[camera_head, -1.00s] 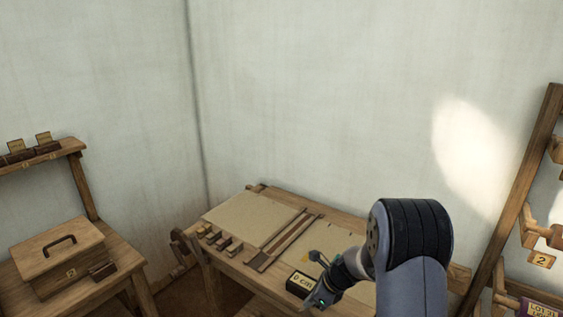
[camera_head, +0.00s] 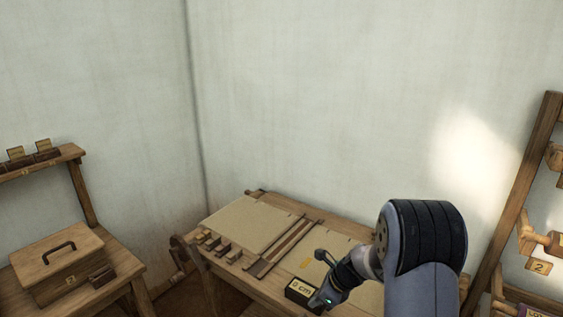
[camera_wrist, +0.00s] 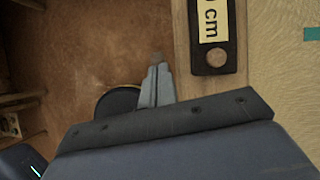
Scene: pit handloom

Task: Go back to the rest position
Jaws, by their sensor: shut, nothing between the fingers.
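My gripper (camera_head: 318,304) is at the front edge of the wooden loom table (camera_head: 237,283), beside the black display box marked in cm (camera_head: 301,291). In the wrist view my gripper (camera_wrist: 157,68) is shut and empty, its narrow fingers together over the brown floor, just left of the table edge. The display box (camera_wrist: 214,62) lies on the table to the right of the fingers, apart from them. My arm hides the right part of the table in the head view.
Several small wooden blocks (camera_head: 218,244) sit on the table's left front. A lidded wooden box (camera_head: 58,262) stands on a bench at left. A wooden rack (camera_head: 508,215) with a tag stands at right. The wall behind is bare.

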